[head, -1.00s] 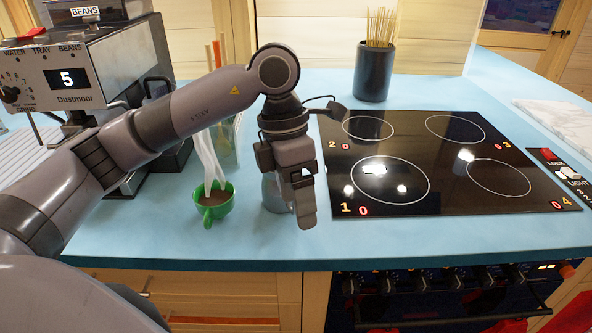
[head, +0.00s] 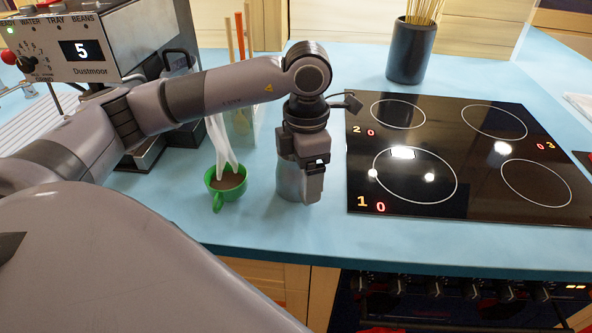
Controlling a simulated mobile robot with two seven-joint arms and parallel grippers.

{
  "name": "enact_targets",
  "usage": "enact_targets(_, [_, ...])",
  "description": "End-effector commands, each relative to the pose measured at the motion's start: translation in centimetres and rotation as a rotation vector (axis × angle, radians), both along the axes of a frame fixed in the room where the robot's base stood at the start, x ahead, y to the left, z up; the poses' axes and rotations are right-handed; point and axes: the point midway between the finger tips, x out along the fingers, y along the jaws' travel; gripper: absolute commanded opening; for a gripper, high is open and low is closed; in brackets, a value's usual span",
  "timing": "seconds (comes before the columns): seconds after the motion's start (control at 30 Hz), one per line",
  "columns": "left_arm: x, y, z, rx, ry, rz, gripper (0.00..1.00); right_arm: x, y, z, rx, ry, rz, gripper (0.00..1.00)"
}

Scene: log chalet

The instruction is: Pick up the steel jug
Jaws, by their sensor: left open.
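The steel jug (head: 288,182) stands on the blue counter, left of the hob. It is a grey metal vessel, mostly hidden behind my left gripper, so its rim and handle cannot be made out. My left gripper (head: 313,187) points down in front of the jug and overlaps its right side in the head view. It is open, with one finger showing and the other hidden. I cannot tell whether the fingers touch the jug. My right gripper is out of view.
A green cup (head: 226,187) of brown drink steams left of the jug. The coffee machine (head: 110,45) stands behind my left arm. A glass holder with sticks (head: 240,118) is behind the cup. The black hob (head: 470,165) lies to the right, a dark pot of sticks (head: 410,52) behind it.

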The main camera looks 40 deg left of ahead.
Motion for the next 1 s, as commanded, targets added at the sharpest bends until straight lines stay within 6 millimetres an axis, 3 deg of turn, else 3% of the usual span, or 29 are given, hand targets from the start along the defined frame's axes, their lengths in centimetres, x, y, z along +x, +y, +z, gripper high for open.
enact_targets(0.2, [0.0,0.0,-0.1,-0.001,-0.001,0.0,0.77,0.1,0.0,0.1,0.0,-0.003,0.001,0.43])
enact_targets(0.43, [0.0,0.0,-0.1,-0.001,0.0,0.0,0.02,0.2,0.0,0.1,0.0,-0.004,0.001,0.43])
enact_targets(0.77, [0.1,0.0,0.3,-0.001,-0.004,0.0,0.0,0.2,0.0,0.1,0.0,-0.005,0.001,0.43])
enact_targets(1.0, [0.1,-0.1,2.8,-0.003,-0.008,0.001,0.0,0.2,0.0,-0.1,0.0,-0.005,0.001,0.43])
